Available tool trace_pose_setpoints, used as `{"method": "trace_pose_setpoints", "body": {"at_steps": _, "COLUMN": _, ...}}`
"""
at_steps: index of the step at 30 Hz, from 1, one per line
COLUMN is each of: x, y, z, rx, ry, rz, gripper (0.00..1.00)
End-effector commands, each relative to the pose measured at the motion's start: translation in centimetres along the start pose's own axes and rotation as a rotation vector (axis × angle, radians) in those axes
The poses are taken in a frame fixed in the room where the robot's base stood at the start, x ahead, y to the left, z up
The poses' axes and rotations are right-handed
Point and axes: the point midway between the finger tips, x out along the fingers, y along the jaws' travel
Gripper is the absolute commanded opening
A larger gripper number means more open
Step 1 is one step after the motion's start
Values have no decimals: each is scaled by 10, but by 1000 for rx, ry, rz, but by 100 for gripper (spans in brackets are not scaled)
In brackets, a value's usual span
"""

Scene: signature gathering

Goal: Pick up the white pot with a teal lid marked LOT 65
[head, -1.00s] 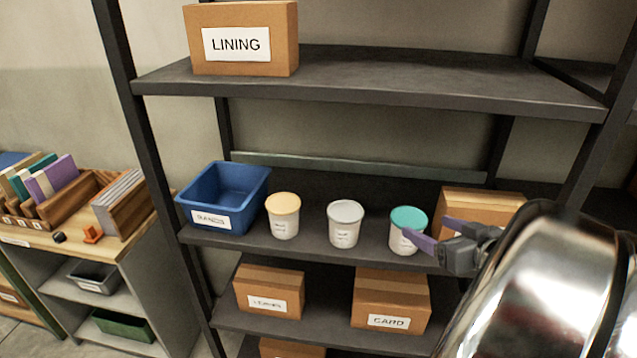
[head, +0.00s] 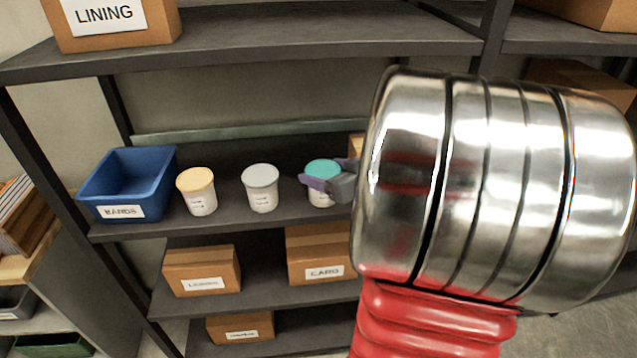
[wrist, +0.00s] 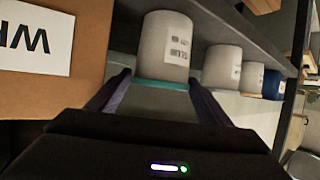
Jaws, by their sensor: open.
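The white pot with a teal lid (head: 322,169) stands on the middle shelf, rightmost of three pots; its lot marking is too small to read. In the wrist view, which is upside down, the same pot (wrist: 167,42) lies ahead between the jaws. My gripper (head: 331,175) is open, its purple fingers on either side of the pot near lid height. In the wrist view my gripper (wrist: 162,88) shows a finger at each side of the teal lid. I cannot tell whether either finger touches the pot. My wrist and arm hide the area right of it.
A grey-lidded pot (head: 261,188) and a yellow-lidded pot (head: 197,191) stand to the left on the middle shelf (head: 230,222), then a blue BANDS bin (head: 128,185). A cardboard box (wrist: 50,50) stands close beside the pot. The upper shelf (head: 250,48) hangs above.

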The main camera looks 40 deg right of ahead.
Motion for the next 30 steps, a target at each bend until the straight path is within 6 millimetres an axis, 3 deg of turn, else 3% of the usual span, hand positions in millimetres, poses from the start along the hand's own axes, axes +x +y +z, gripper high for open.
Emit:
{"method": "trace_pose_setpoints", "body": {"at_steps": 7, "x": 10, "y": -1, "z": 0, "rx": 0, "ry": 0, "rz": -4, "gripper": 73}}
{"method": "trace_pose_setpoints", "body": {"at_steps": 18, "x": 52, "y": -1, "z": 0, "rx": 1, "ry": 0, "rz": -3, "gripper": 73}}
{"method": "trace_pose_setpoints", "body": {"at_steps": 30, "x": 55, "y": -1, "z": 0, "rx": -1, "ry": 0, "rz": -2, "gripper": 73}}
